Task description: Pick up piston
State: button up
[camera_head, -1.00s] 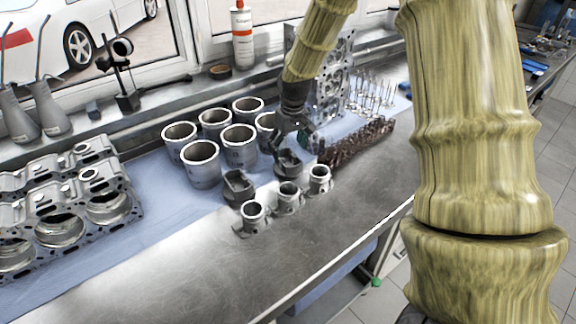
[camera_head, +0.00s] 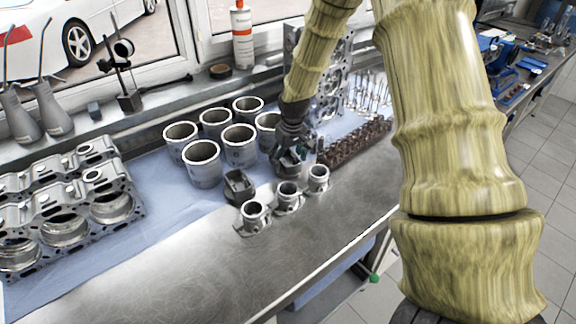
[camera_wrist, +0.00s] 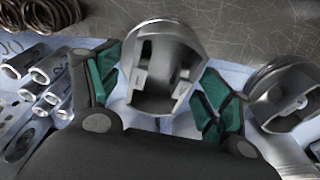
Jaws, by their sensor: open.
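A grey metal piston (camera_wrist: 160,68) fills the centre of the wrist view, between the two green-padded fingers of my gripper (camera_wrist: 158,88). The fingers are open on either side of it; I cannot tell whether either one touches it. In the head view my gripper (camera_head: 290,150) reaches down over this piston, mostly hiding it. A second piston (camera_head: 239,186) stands to its left on the bench; it also shows at the right of the wrist view (camera_wrist: 288,92), close to the right finger.
Several cylinder liners (camera_head: 202,164) stand behind and left. Three small cylindrical parts (camera_head: 288,193) stand in front. A dark brown row of parts (camera_head: 352,142) lies to the right, an upright metal block (camera_head: 333,80) behind. Engine blocks (camera_head: 68,200) sit at left. The front bench metal (camera_head: 170,265) is clear.

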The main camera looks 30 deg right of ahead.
jog(key=c, duration=1.4)
jog(key=shift+r, duration=0.1)
